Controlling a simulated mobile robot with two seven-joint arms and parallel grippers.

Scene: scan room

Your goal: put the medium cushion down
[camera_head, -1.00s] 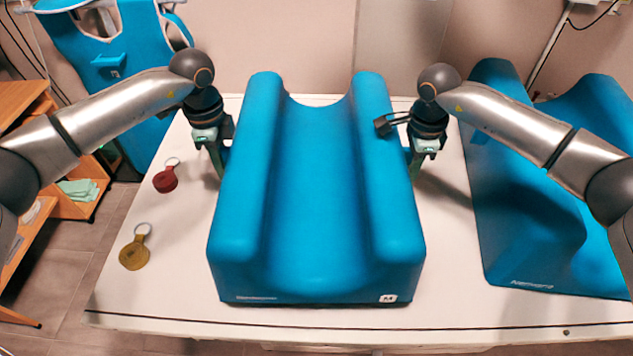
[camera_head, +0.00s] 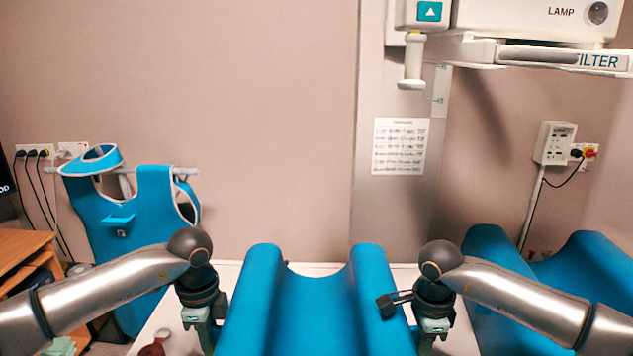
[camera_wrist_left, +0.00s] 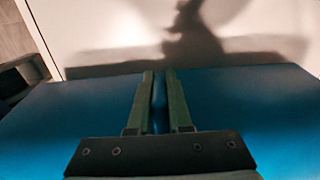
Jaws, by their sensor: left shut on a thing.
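The medium cushion (camera_head: 312,305), blue with a long trough between two raised sides, is at the bottom middle of the head view. Its near part, with the M label, is cut off. My left gripper (camera_head: 207,338) is at its left side. In the left wrist view the left fingers (camera_wrist_left: 160,75) are shut on a blue part of the cushion (camera_wrist_left: 240,105). My right gripper (camera_head: 432,338) is at the cushion's right side, its fingertips hidden or cut off. I cannot tell whether the cushion touches the white table (camera_head: 455,335).
Another blue cushion (camera_head: 585,275) stands at the right. A red tagged item (camera_head: 152,349) lies on the table's left. A blue apron (camera_head: 130,225) hangs at the left. A wooden shelf (camera_head: 25,250) is far left. Lamp equipment (camera_head: 530,20) hangs at upper right.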

